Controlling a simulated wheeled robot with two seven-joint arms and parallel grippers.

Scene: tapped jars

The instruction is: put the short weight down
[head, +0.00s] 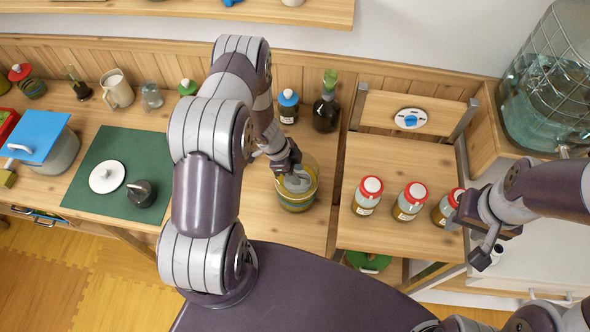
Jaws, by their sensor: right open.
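A low dark cylinder with a pale handle (141,193), which may be the short weight, stands on the green mat (95,205), apart from both grippers. My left gripper (294,174) points down into the mouth of a wide glass jar (297,202) with yellowish contents. A grey shape shows at its fingertips inside the jar; I cannot tell whether it is the fingers or something held. My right gripper (482,232) is open at the right, close beside a red-lidded jar (446,208); I cannot tell whether they touch.
A white knobbed disc (107,177) lies on the mat's left part. Two more red-lidded jars (368,196) (410,202) stand on the wooden board. A dark bottle (326,114) and a blue-lidded jar (288,107) stand behind the glass jar. A blue-topped pot (62,153) is far left.

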